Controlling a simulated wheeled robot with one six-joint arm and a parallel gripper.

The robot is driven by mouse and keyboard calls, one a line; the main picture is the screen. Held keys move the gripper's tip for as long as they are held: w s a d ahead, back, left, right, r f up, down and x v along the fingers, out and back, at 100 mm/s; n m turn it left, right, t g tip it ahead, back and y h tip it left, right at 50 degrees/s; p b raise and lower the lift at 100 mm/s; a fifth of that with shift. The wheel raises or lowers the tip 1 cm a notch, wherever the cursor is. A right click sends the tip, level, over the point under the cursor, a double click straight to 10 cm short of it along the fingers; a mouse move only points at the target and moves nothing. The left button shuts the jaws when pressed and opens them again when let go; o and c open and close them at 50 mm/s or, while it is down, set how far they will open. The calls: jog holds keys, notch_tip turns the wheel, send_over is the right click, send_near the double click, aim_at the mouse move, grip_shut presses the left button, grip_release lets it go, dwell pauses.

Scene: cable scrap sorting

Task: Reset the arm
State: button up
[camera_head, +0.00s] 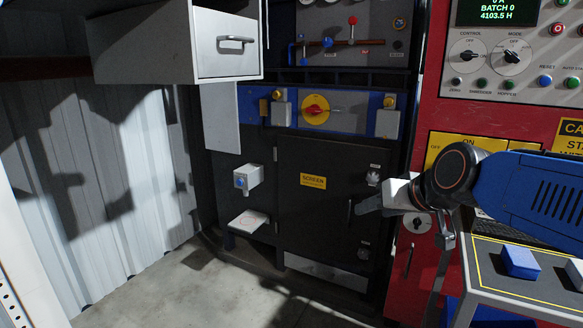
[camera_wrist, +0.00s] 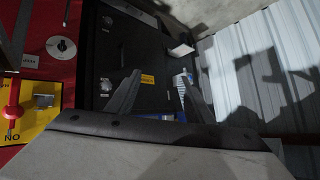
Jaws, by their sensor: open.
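My arm reaches in from the right in the head view, in blue and black. My gripper (camera_head: 362,206) is in front of the right side of the dark screen door (camera_head: 306,226), near the door's handle. I cannot tell from the head view whether it touches the handle. In the wrist view my gripper (camera_wrist: 158,90) shows two dark fingers spread wide apart, with nothing held between them. The dark screen door (camera_wrist: 137,55) with its yellow label lies beyond the fingers in that view.
A red control panel (camera_head: 434,88) stands at the right. A small table (camera_head: 487,259) with a blue block (camera_head: 520,262) is at the lower right. A grey drawer (camera_head: 226,42) juts out at the upper left. Corrugated wall (camera_head: 130,200) lines the left. The floor (camera_head: 170,285) in front is clear.

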jog(key=s+d+f+g+h, duration=0.1)
jog(key=s+d+f, duration=0.3)
jog(key=s+f, duration=0.4)
jog(key=s+d+f+g+h, duration=0.2)
jog(key=s+d+f+g, duration=0.2)
jog(key=s+f, duration=0.4)
jog(key=s+d, duration=0.1)
jog(key=s, duration=0.3)
jog(key=shift+s+d+f+m, duration=0.15)
jog(key=shift+s+d+m, duration=0.15)
jog(key=shift+m, duration=0.1)
